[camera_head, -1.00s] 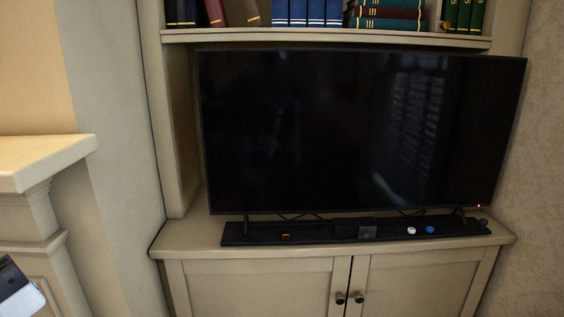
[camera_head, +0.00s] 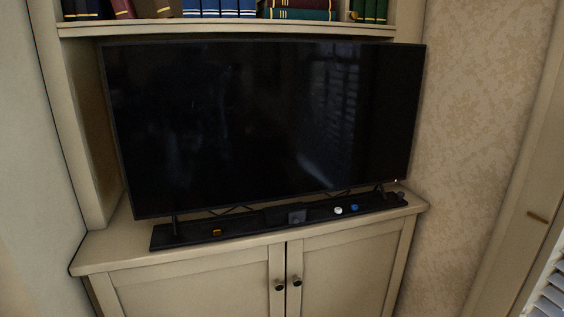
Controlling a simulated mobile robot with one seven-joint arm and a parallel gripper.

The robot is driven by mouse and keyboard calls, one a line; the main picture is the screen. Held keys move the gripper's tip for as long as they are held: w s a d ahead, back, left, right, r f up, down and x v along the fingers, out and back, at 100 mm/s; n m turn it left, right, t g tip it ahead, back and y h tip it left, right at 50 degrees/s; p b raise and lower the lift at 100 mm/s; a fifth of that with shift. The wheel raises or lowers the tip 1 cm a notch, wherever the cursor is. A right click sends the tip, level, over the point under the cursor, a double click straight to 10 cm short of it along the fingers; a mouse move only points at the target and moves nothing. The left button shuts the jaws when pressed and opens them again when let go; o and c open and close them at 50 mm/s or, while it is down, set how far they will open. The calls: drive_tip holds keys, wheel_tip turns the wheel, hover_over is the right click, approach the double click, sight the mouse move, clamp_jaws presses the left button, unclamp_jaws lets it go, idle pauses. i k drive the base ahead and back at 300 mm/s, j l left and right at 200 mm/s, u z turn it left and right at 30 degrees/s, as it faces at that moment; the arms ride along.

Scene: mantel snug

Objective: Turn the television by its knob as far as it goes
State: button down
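The television (camera_head: 265,125) is a large flat black screen on two thin feet, with a dark screen and a small red light at its lower right corner. A long black bar (camera_head: 180,236) lies in front of it. The bar carries a small orange piece (camera_head: 216,232), a grey square piece (camera_head: 297,216), a white round piece (camera_head: 338,210) and a blue round piece (camera_head: 354,208). A small dark round piece (camera_head: 401,195) sits at its right end. I cannot tell which piece is the television's knob. My gripper is not in view.
The television stands on a cream cabinet (camera_head: 112,250) with two doors and two dark door knobs (camera_head: 279,285). A shelf (camera_head: 230,25) above holds several books. A patterned wall (camera_head: 475,120) is at the right, with window slats (camera_head: 548,300) at the lower right edge.

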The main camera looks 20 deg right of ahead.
sight(199, 125)
drive_tip(key=i+l, duration=0.8)
drive_tip(key=i+l+z, duration=0.05)
